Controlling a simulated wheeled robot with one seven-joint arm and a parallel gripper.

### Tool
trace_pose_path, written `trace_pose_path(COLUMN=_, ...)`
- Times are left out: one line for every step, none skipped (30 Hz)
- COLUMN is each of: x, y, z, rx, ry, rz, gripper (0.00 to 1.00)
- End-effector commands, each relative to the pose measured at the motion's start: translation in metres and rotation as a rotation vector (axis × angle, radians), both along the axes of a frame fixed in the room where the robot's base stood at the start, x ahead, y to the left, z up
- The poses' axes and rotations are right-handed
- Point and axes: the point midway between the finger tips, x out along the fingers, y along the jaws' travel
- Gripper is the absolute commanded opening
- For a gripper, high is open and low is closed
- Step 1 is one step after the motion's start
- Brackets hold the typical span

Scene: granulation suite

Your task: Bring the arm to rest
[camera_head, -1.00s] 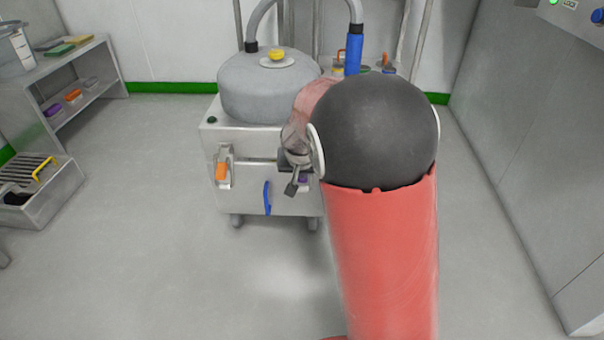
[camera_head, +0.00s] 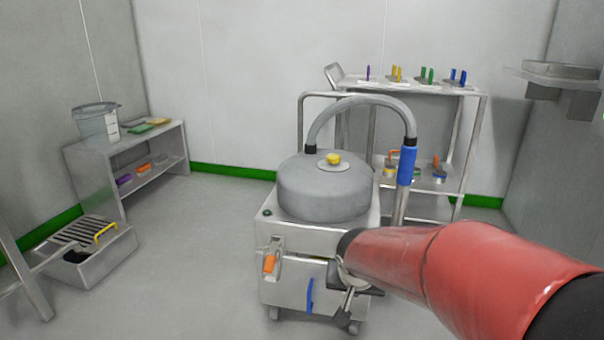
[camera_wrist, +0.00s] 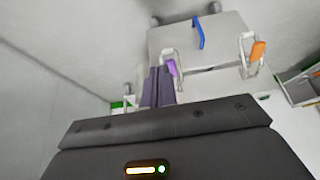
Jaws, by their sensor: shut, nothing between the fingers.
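My gripper (camera_head: 362,292) is at the end of my red arm in the head view, in front of the lower right of a wheeled steel machine (camera_head: 280,236). The fingers are shut and hold nothing. In the wrist view my gripper's dark fingers (camera_wrist: 157,86) lie close together, pointing toward the machine's front (camera_wrist: 205,45), which appears upside down. The gap between fingertips and machine cannot be told. My arm hides the machine's right side.
The machine carries a grey dome (camera_head: 310,195), an orange handle (camera_head: 269,264) and a blue handle (camera_head: 310,296). A rack (camera_head: 420,90) with coloured items stands behind. A steel shelf (camera_head: 100,148) and a grated box (camera_head: 105,262) are at left. Floor between is clear.

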Motion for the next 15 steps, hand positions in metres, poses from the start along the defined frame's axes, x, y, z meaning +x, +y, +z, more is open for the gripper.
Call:
trace_pose_path(x=-0.013, y=-0.007, z=0.025, rx=0.014, ry=-0.005, rz=0.002, gripper=0.0)
trace_pose_path(x=-0.023, y=-0.011, z=0.036, rx=0.021, ry=-0.003, rz=0.009, gripper=0.0)
trace_pose_path(x=-0.038, y=-0.016, z=0.051, rx=0.028, ry=0.002, rz=0.022, gripper=0.0)
trace_pose_path(x=-0.05, y=-0.019, z=0.063, rx=0.033, ry=0.001, rz=0.034, gripper=0.0)
trace_pose_path(x=-0.063, y=-0.022, z=0.074, rx=0.036, ry=0.004, rz=0.049, gripper=0.0)
trace_pose_path(x=-0.08, y=-0.024, z=0.088, rx=0.038, ry=0.005, rz=0.069, gripper=0.0)
trace_pose_path(x=-0.093, y=-0.026, z=0.097, rx=0.038, ry=0.006, rz=0.086, gripper=0.0)
trace_pose_path(x=-0.105, y=-0.027, z=0.106, rx=0.038, ry=0.006, rz=0.101, gripper=0.0)
trace_pose_path(x=-0.121, y=-0.027, z=0.116, rx=0.036, ry=0.006, rz=0.124, gripper=0.0)
trace_pose_path(x=-0.132, y=-0.027, z=0.122, rx=0.033, ry=0.004, rz=0.139, gripper=0.0)
trace_pose_path(x=-0.143, y=-0.027, z=0.128, rx=0.029, ry=0.003, rz=0.155, gripper=0.0)
trace_pose_path(x=-0.155, y=-0.026, z=0.134, rx=0.022, ry=0.003, rz=0.175, gripper=0.0)
trace_pose_path(x=-0.164, y=-0.025, z=0.137, rx=0.018, ry=0.003, rz=0.189, gripper=0.0)
trace_pose_path(x=-0.171, y=-0.024, z=0.14, rx=0.013, ry=0.002, rz=0.202, gripper=0.0)
trace_pose_path(x=-0.18, y=-0.023, z=0.143, rx=0.007, ry=0.001, rz=0.216, gripper=0.0)
